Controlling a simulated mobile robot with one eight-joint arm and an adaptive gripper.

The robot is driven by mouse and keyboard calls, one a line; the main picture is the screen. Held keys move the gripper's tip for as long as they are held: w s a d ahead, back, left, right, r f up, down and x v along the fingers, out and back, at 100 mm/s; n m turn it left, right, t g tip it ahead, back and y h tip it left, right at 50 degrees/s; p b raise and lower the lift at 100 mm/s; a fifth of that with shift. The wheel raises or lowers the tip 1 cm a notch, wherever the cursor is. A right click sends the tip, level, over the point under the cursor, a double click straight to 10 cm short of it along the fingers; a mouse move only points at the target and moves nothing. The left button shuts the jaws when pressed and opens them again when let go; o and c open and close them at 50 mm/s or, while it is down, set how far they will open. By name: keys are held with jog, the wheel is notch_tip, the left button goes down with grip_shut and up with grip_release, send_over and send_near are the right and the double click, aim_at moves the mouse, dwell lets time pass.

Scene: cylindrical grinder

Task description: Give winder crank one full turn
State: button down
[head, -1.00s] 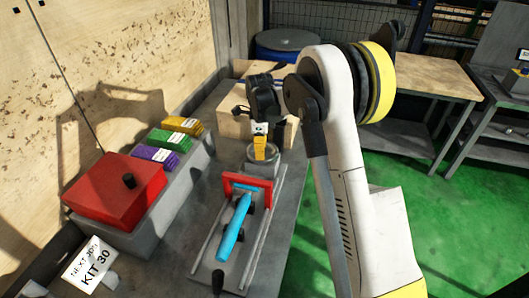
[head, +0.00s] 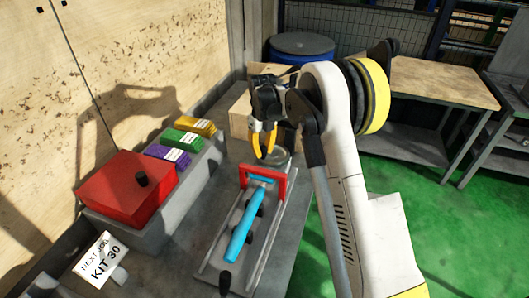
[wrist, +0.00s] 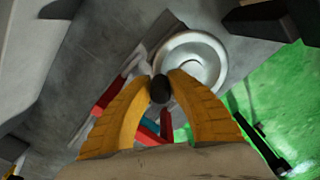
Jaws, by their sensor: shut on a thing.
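The winder shows as a round grey drum (wrist: 188,58) in the wrist view. In the head view its rim (head: 283,158) is partly hidden behind my gripper. A dark crank knob (wrist: 160,89) is at the near edge of the drum. My gripper (head: 263,152) points down at the winder with two yellow fingers. In the wrist view my gripper (wrist: 160,84) has its fingertips on either side of the knob and is shut on it. The crank's arm is not clearly seen.
To the left are a red box (head: 112,188) and purple, green and yellow packs (head: 186,140). A cardboard box (head: 238,112) stands behind.

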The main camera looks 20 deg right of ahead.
jog(key=shift+w+m, duration=0.2)
jog(key=shift+m, duration=0.2)
dwell(0.3)
jog(key=c, duration=1.2)
grip_release()
jog(key=shift+c, duration=0.2)
notch_tip(320, 180, up, 12)
